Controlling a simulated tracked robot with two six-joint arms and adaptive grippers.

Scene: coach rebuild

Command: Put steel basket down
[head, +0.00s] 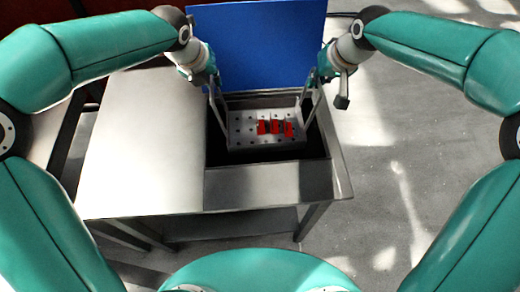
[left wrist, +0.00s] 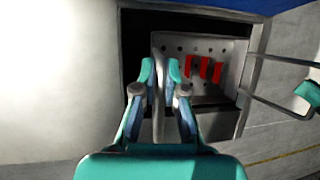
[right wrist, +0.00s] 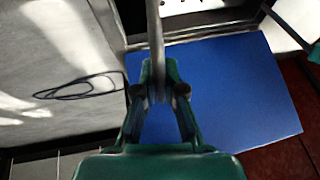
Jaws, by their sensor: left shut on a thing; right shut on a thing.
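The steel basket (head: 244,142) is a grey perforated tray with several red parts (head: 274,128) in it. It hangs in or just above the dark opening of a steel sink-like table; I cannot tell whether it touches the bottom. My left gripper (head: 213,84) is shut on the basket's left handle, which shows between its fingers in the left wrist view (left wrist: 160,85). My right gripper (head: 316,80) is shut on the right handle, a bar between its fingers in the right wrist view (right wrist: 158,85). The basket looks about level.
The steel table (head: 145,140) has a bare flat top left of the opening. A blue panel (head: 257,45) stands upright behind the opening. A dark cable (right wrist: 80,90) lies on the grey floor. The floor to the right is clear.

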